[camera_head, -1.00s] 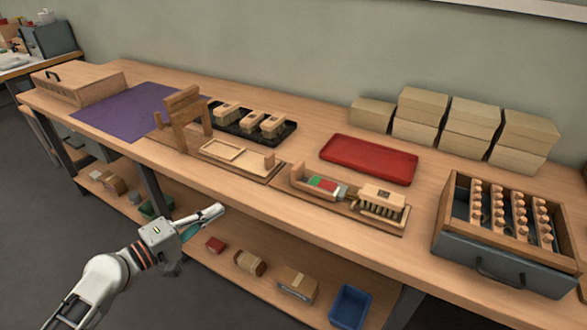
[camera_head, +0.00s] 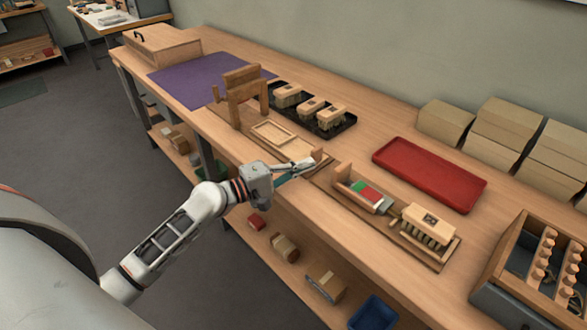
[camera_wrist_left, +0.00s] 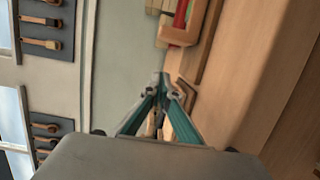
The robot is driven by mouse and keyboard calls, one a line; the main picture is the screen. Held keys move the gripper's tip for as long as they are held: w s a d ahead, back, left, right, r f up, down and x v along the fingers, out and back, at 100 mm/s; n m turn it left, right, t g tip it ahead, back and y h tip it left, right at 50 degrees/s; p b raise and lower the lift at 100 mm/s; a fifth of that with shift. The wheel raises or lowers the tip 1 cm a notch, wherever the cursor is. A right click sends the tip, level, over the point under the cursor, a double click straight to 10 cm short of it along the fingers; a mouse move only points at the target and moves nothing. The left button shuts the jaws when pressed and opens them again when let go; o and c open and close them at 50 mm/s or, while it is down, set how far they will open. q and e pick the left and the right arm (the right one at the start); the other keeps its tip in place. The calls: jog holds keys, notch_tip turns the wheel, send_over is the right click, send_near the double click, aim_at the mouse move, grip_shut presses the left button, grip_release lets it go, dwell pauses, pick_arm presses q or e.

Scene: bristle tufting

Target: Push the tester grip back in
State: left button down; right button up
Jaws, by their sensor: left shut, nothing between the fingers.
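The tester is a low wooden fixture on a board (camera_head: 394,227) at the bench's front edge. Its left part carries a red and green gauge (camera_head: 366,191) with a grey metal piece at its right end. A wooden brush block (camera_head: 430,219) with bristles pointing down sits at its right. I cannot clearly make out which piece is the grip. My left gripper (camera_head: 308,164) is shut and empty, just left of the tester's upright end, apart from the gauge. In the left wrist view, its fingertips (camera_wrist_left: 163,80) meet below a wooden end piece (camera_wrist_left: 180,34) with red behind it.
A red tray (camera_head: 430,173) lies behind the tester. A black tray (camera_head: 345,125) with wooden blocks and a wooden frame fixture (camera_head: 240,97) stand to the left. A slotted crate (camera_head: 500,290) stands at right. A lower shelf holds a blue bin (camera_head: 373,314).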

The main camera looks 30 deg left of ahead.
aim_at(331, 184)
pick_arm(q)
jog(key=x, duration=0.3)
jog(key=shift+w+d+r, duration=0.15)
jog(key=shift+w+d, duration=0.05)
jog(key=shift+w, duration=0.1)
jog(key=d+p, duration=0.1)
jog(key=s+d, duration=0.1)
jog(key=d, duration=0.1)
jog(key=shift+p, duration=0.4)
jog(key=shift+s+d, duration=0.1)
jog(key=shift+d, duration=0.2)
jog(key=shift+d+f, duration=0.15)
jog(key=shift+f, duration=0.1)
pick_arm(e)
jog(key=shift+s+a+r, duration=0.2)
jog(key=shift+s+r, duration=0.1)
jog(key=shift+s, duration=0.2)
jog(key=shift+w, duration=0.1)
pick_arm(q)
jog(key=shift+s+d, duration=0.25)
jog(key=shift+d, duration=0.45)
pick_arm(e)
jog(key=shift+w+d+r, duration=0.1)
jog(key=shift+w+r, duration=0.35)
jog(key=shift+w, duration=0.1)
jog(key=shift+f, duration=0.1)
